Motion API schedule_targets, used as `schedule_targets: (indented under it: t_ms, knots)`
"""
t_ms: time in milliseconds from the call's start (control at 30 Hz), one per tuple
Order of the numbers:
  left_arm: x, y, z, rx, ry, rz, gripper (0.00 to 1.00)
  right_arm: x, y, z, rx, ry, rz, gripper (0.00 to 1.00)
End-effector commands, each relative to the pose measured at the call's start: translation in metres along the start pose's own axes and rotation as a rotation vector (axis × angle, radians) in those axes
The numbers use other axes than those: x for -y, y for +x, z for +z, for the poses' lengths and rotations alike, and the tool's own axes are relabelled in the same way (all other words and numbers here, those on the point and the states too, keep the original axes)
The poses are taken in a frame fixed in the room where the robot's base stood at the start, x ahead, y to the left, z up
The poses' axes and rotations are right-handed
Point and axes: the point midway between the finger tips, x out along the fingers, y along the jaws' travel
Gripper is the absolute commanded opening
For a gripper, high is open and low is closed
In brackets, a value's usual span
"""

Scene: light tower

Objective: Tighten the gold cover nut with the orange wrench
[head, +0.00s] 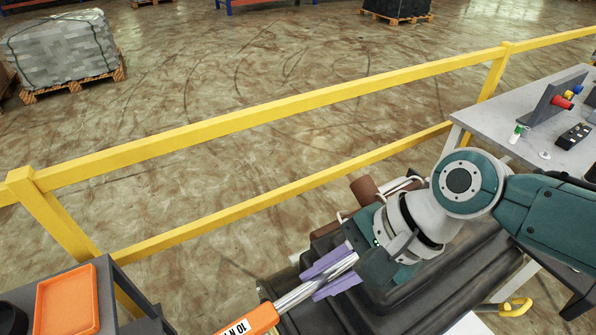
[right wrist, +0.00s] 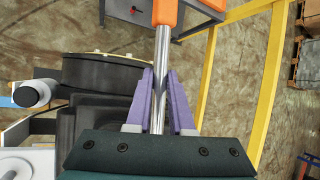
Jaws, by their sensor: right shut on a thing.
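My right gripper (head: 311,284) is shut on the shaft, with a purple finger on each side. In the right wrist view the shaft runs between the fingers (right wrist: 160,76) and the orange handle (right wrist: 165,12) is at the top edge. The wrench's far end is hidden by my gripper. I cannot make out the gold cover nut. A round black housing with a thin gold-coloured rim (right wrist: 98,54) is left of the fingers in the right wrist view. My left gripper is not in view.
A dark ribbed housing (head: 425,285) lies under my right arm. A yellow railing (head: 270,108) runs behind. An orange tray (head: 68,302) is on a grey table at lower left. A bench with coloured buttons (head: 561,101) stands at right. Open floor lies beyond the railing.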

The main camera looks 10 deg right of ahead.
Motion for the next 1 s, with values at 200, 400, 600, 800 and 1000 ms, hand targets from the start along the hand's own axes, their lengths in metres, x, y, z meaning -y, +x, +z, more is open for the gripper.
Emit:
schedule_targets:
  t_ms: [200,400,600,800,1000]
  knots:
    - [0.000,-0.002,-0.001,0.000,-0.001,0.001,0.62,-0.005,-0.003,0.003,0.018,-0.028,0.022,0.00]
    - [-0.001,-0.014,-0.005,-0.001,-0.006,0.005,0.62,0.001,-0.013,0.008,0.018,-0.028,0.020,0.00]
    - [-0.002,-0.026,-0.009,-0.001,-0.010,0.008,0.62,0.006,-0.024,0.013,0.017,-0.030,0.018,0.00]
    - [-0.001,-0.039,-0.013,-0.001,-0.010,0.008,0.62,0.012,-0.034,0.018,0.017,-0.031,0.017,0.00]
    - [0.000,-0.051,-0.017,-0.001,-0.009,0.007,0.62,0.017,-0.044,0.024,0.017,-0.031,0.016,0.00]
